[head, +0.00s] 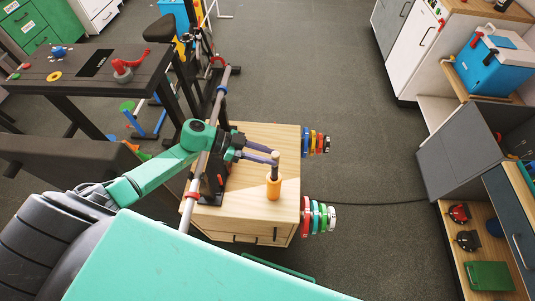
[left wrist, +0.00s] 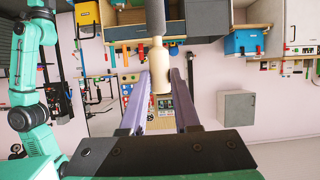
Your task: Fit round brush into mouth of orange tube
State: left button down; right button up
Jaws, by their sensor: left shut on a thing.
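The round brush (head: 276,167) is upright, with a pale handle and a grey lower part in the head view. My left gripper (head: 272,156) is shut on its upper end. The left wrist view shows the brush's cream handle (left wrist: 159,66) between the two fingers of the same gripper (left wrist: 160,88). The orange tube (head: 274,188) stands upright on the wooden cabinet top (head: 240,200), directly below the brush. The brush's lower end meets the tube's mouth in the picture; I cannot tell whether it is inside. My right gripper is not in view.
A grey rod on black stands (head: 213,190) runs along the cabinet's left side. Coloured discs (head: 318,216) hang off its right edge. A dark table (head: 85,75) stands at the upper left, and shelves with a blue box (head: 490,62) at the right. Open floor (head: 375,160) lies between.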

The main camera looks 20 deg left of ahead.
pick_arm(q)
jog(key=shift+f+b, duration=3.45)
jog(key=shift+f, duration=1.25)
jog(key=c, duration=0.6)
grip_release()
jog(key=shift+o, duration=0.2)
jog(key=shift+r, duration=0.1)
notch_tip(320, 180, up, 20)
